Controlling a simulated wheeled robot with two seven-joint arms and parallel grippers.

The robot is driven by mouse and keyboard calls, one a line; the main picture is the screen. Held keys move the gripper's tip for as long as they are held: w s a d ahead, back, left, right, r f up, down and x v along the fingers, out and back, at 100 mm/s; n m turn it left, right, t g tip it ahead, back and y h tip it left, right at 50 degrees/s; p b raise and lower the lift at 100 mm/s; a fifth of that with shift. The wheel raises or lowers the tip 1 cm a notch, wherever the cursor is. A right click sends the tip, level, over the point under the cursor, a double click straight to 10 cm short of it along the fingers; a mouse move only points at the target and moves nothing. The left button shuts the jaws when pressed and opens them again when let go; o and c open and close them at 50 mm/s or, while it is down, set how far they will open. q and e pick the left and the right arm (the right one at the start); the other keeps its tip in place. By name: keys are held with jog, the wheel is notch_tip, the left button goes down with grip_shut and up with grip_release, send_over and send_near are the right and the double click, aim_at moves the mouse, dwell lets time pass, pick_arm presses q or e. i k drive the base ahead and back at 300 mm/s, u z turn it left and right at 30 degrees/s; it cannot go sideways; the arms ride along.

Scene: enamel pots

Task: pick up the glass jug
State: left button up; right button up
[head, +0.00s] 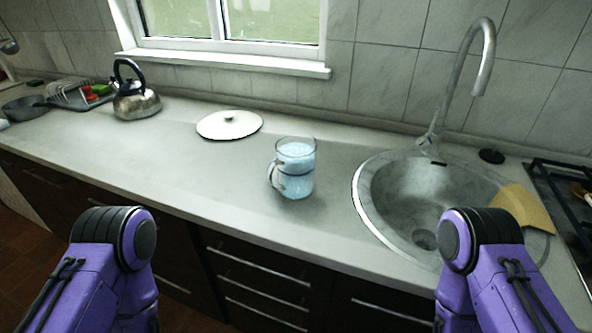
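The glass jug (298,172) stands upright on the grey counter (195,175), near the middle of the head view. It is clear, with pale blue-white contents and a dark line below its rim. Its handle is on the left side. My purple arms come in at the lower left and lower right, below and in front of the counter edge. Neither gripper shows, and nothing touches the jug.
A round white lid (230,125) lies behind and left of the jug. A round metal sink (425,200) with a tall tap (470,70) is on the right, a hob (565,185) beyond it. A kettle (137,102) and dish rack (72,97) stand far left.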

aim_at(295, 162)
jog(key=k, duration=0.5)
jog(key=z, duration=1.9)
jog(key=i, duration=0.5)
jog(key=u, duration=1.35)
